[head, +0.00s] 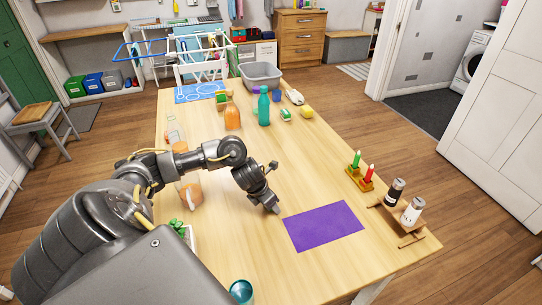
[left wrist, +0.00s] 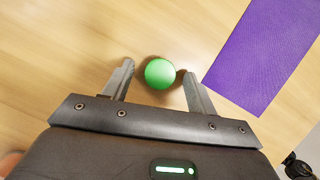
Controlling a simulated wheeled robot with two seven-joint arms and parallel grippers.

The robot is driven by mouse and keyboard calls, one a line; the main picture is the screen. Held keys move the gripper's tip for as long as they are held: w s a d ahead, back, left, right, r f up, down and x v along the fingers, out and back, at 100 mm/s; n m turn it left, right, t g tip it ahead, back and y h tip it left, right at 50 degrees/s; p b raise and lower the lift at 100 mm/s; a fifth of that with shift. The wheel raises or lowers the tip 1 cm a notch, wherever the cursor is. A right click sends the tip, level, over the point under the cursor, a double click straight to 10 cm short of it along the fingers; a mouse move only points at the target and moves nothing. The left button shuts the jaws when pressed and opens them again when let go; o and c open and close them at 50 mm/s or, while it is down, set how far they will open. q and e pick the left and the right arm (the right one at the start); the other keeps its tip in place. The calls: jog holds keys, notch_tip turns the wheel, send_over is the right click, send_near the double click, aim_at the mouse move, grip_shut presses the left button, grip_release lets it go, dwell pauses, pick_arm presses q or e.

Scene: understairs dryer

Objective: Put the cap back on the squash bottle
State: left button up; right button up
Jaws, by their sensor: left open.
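A round green cap (left wrist: 160,73) lies on the wooden table, seen from above in the left wrist view. My left gripper (left wrist: 156,80) is open, with one finger on each side of the cap; a gap shows on the left, and the right fingertip is very close to it. In the head view my left gripper (head: 274,207) points down at the table beside the purple mat, and it hides the cap. My right gripper is not in view.
The purple mat (head: 323,226) lies just right of the gripper. A teal bottle (head: 264,108), a clear bottle (head: 174,131) and a grey tub (head: 260,75) stand farther back. The table's middle is clear.

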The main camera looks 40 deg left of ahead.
pick_arm(q)
jog(key=shift+c, duration=0.5)
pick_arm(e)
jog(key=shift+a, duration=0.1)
pick_arm(q)
jog(key=c, duration=1)
jog(key=shift+o, duration=0.2)
jog(key=shift+r, duration=0.15)
jog(key=shift+w+r, duration=0.1)
jog(key=shift+r, duration=0.15)
notch_tip(320, 180, up, 2)
jog(key=s+a+r+b, duration=0.4)
jog(key=s+a+r, duration=0.2)
jog(key=s+r, duration=0.4)
jog(key=s, duration=0.2)
jog(key=shift+s+b, duration=0.35)
jog(key=shift+b, duration=0.05)
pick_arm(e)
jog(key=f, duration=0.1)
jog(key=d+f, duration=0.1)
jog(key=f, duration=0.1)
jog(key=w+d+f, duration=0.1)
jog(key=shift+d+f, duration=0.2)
pick_arm(q)
jog(key=shift+s+r, duration=0.1)
